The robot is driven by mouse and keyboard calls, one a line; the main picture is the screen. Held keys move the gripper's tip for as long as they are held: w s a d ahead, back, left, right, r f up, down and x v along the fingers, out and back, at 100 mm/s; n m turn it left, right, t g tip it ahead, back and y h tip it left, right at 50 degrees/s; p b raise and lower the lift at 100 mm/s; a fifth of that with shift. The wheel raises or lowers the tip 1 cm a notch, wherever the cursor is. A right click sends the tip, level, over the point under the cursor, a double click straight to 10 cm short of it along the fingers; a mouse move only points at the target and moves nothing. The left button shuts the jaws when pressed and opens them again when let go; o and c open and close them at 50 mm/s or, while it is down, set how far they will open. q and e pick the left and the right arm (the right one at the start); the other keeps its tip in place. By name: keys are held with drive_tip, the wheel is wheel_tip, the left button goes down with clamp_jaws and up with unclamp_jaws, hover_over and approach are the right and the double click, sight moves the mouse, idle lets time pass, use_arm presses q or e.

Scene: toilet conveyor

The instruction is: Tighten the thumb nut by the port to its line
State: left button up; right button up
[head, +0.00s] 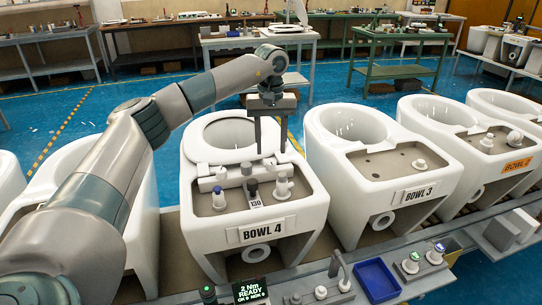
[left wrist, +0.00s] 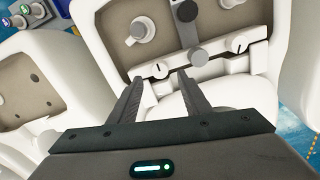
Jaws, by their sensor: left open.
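A white toilet, Bowl 4 (head: 318,211), stands with a pale bar across its rear deck. A white thumb nut (head: 270,163) with a dark line sits on the bar's right part; it also shows in the left wrist view (left wrist: 160,70). A second such nut (left wrist: 237,43) sits at the bar's other end. A white-grey capped port fitting (head: 283,187) stands near the first nut, also in the left wrist view (left wrist: 140,28). My left gripper (head: 271,148) is open, fingers pointing down over the first nut; in the left wrist view its fingertips (left wrist: 160,77) lie either side of it, apparently not gripping.
A grey clamp with a dark knob and a "130" tag (head: 255,201) stands mid-deck. Bowl 3 (head: 392,185) is close on the right. A blue tray (head: 377,280), knobs and a "2 Nm READY" display (head: 250,290) lie along the front rail. Benches stand behind.

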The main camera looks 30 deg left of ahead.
sight(271, 162)
use_arm(q)
wheel_tip(271, 162, up, 12)
drive_tip(key=b, duration=0.1)
drive_tip(key=shift+r, duration=0.2)
use_arm(e)
drive_tip(key=shift+s+d+f+g, duration=0.35)
drive_tip(key=shift+s+d+g, duration=0.2)
drive_tip(key=shift+d, duration=0.2)
drive_tip(key=shift+w, duration=0.15)
drive_tip(key=shift+w+r, duration=0.1)
drive_tip(key=shift+w, duration=0.3)
drive_tip(key=shift+s, duration=0.1)
